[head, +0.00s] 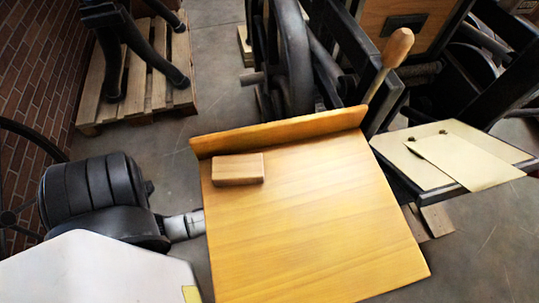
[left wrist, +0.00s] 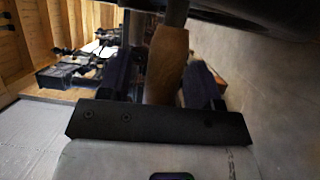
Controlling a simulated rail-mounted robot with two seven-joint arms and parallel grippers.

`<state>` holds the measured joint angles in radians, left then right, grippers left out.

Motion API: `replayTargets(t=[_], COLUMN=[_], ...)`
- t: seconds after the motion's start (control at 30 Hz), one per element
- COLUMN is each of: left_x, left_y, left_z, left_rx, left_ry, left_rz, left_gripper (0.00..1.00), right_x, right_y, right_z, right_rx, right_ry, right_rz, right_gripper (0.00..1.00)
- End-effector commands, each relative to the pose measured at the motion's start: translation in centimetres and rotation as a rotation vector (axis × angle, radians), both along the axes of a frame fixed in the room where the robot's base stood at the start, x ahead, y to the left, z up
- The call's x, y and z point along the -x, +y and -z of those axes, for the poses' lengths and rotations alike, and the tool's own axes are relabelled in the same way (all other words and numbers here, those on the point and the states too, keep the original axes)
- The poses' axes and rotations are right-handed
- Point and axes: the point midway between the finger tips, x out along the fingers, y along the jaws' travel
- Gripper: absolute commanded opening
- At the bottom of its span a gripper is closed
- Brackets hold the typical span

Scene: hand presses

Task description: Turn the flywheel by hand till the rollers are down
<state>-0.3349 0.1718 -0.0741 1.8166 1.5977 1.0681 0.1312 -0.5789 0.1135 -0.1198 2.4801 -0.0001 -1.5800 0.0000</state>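The dark flywheel (head: 292,60) stands upright at the top middle of the head view, behind the wooden board. A brown wooden handle (left wrist: 166,62) on a dark rod fills the middle of the left wrist view. My left gripper (left wrist: 165,85) has one dark finger on each side of this handle. Whether both fingers press on it cannot be told. In the head view my left arm (head: 95,190) reaches towards the board, and its gripper is hidden. My right gripper is in neither view. I cannot make out the rollers.
A wooden feed board (head: 310,230) with a raised back edge fills the middle and carries a small wooden block (head: 237,169). A wood-handled lever (head: 398,47) rises behind it. A board with paper sheets (head: 475,158) is at right. A pallet (head: 150,85) lies at upper left.

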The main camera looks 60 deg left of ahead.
Motion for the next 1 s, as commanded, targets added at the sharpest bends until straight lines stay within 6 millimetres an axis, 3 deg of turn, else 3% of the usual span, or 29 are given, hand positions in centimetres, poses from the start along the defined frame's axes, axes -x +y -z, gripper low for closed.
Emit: replayTargets(t=[0.07, 0.6, 0.83, 1.0], left_x=[0.0, 0.1, 0.0, 0.0], left_y=[0.0, -0.1, 0.0, 0.3], left_z=[0.0, 0.1, 0.3, 2.0], left_rx=[0.0, 0.001, -0.002, -0.036], left_ry=[0.001, 0.002, 0.001, -0.004], left_rz=[0.0, 0.001, 0.0, -0.002], left_gripper=[0.5, 0.0, 0.0, 0.0], right_x=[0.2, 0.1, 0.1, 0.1], right_y=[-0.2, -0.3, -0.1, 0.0], right_z=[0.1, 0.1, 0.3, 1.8], right_rx=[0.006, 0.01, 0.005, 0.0], right_ry=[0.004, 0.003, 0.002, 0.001], right_rz=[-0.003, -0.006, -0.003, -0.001], right_gripper=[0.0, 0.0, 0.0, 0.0])
